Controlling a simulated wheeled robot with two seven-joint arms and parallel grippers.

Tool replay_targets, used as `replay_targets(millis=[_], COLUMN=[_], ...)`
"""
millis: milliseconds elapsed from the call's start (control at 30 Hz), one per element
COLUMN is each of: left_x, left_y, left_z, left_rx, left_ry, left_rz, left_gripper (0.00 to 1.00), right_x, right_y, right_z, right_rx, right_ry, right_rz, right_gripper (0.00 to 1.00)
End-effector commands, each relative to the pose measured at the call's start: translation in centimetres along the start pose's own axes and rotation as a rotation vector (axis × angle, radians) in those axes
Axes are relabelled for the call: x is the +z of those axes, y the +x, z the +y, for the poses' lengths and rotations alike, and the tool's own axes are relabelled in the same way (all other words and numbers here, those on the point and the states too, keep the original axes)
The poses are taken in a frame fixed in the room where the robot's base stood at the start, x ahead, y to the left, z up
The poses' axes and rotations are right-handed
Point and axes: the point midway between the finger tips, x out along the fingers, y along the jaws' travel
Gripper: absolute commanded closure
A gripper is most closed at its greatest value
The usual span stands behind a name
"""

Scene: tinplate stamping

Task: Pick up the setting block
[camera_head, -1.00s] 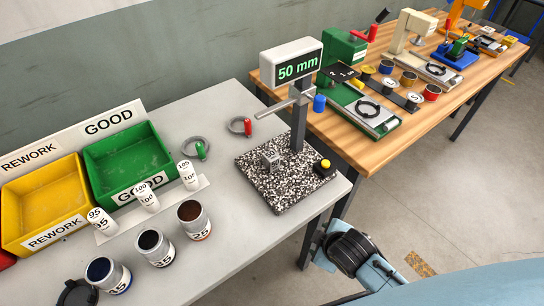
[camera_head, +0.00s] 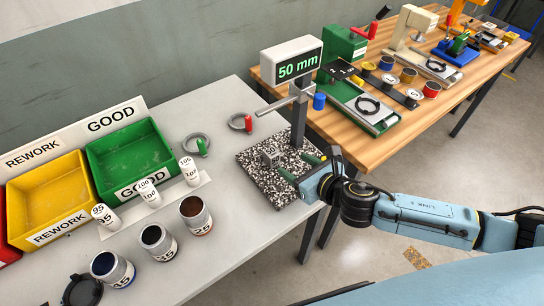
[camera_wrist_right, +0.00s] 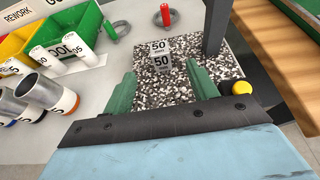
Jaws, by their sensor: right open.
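The setting block (camera_head: 270,154) is a small grey metal block standing on the speckled black-and-white granite plate (camera_head: 271,186). In the right wrist view the block (camera_wrist_right: 161,60) shows its "50 mm" markings. My right gripper (camera_head: 301,167) reaches in from the right over the plate's front right part. Its green fingers are open and empty, apart from the block. In the right wrist view the block stands ahead of the gap between the fingertips (camera_wrist_right: 161,72). My left gripper is not in view.
A gauge stand with a "50 mm" display (camera_head: 291,59) rises behind the plate, its post (camera_wrist_right: 216,28) close to the right finger. A yellow button (camera_wrist_right: 241,88) lies right of the fingers. Cans (camera_head: 158,241) and green (camera_head: 131,160) and yellow (camera_head: 46,196) bins stand left.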

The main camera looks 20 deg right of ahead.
Motion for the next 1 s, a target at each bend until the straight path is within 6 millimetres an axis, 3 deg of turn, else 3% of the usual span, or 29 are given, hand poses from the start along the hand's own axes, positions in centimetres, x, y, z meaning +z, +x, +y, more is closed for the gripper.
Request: replay_targets(millis=[100, 300, 567, 833, 1000], left_x=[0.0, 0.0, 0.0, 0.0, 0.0], left_y=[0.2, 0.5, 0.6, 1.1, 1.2], left_z=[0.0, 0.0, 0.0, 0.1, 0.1], left_rx=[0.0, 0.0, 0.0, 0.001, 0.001], left_ry=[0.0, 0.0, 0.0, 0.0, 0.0], left_rz=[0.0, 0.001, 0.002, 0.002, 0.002], left_gripper=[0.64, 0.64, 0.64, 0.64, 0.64], right_x=[0.1, 0.0, -0.1, -0.3, -0.3], right_y=[2.6, 5.6, 7.3, 10.9, 11.7], right_z=[0.1, 0.0, 0.1, 0.2, 0.2], right_rx=[-0.001, -0.002, -0.001, -0.002, -0.002], right_ry=[0.005, 0.007, 0.009, 0.009, 0.009], right_rz=[-0.003, -0.001, -0.001, 0.0, 0.001], right_gripper=[0.42, 0.42, 0.42, 0.42, 0.42])
